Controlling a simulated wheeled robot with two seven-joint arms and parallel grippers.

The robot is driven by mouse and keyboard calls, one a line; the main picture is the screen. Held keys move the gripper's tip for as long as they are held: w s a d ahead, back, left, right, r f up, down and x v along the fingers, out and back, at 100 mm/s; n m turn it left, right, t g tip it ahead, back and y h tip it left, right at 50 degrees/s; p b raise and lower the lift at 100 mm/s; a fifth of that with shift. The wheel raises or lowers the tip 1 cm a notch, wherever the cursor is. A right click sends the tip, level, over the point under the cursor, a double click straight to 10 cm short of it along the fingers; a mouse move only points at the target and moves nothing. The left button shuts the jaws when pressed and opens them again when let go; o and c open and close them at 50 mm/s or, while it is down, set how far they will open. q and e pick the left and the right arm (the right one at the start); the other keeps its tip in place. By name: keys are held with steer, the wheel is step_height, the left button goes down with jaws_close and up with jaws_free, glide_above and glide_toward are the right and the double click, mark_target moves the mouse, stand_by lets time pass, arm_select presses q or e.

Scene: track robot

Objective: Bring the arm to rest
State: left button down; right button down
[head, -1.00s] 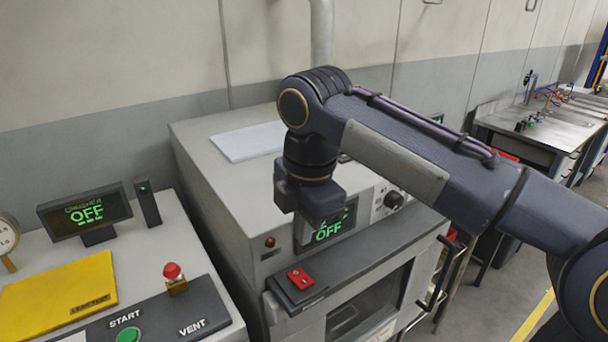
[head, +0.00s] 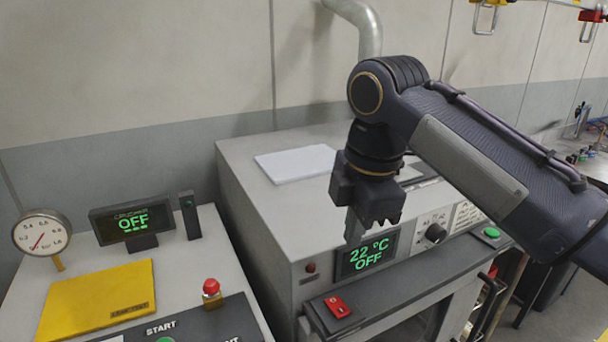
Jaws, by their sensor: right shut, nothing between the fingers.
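My right arm comes in from the right in the head view, bent at the elbow, with its lower part hanging down. My right gripper (head: 356,228) is shut and empty. It points down in front of the grey oven-like machine (head: 250,205), just above its display (head: 367,254), which reads 22 °C and OFF. I cannot tell whether the fingers touch the machine. My left gripper is not in view.
A red switch (head: 337,306) sits on the machine's front ledge, and a black knob (head: 436,233) and green button (head: 491,232) are to the right. At left, a bench holds a gauge (head: 42,232), an OFF display (head: 133,220), a yellow plate (head: 98,300) and a red button (head: 211,286).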

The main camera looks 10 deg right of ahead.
steer(key=s+d+f+m+t+y, duration=0.1)
steer(key=s+d+f+m, duration=0.6)
steer(key=d+f+m, duration=0.15)
steer(key=s+f+m+t+y, duration=0.2)
steer(key=s+f+m+t, duration=0.1)
steer(key=s+f+m, duration=0.6)
step_height(320, 180, down, 5)
steer(key=m+b, duration=0.1)
steer(key=m, duration=0.3)
steer(key=shift+s+f, duration=0.2)
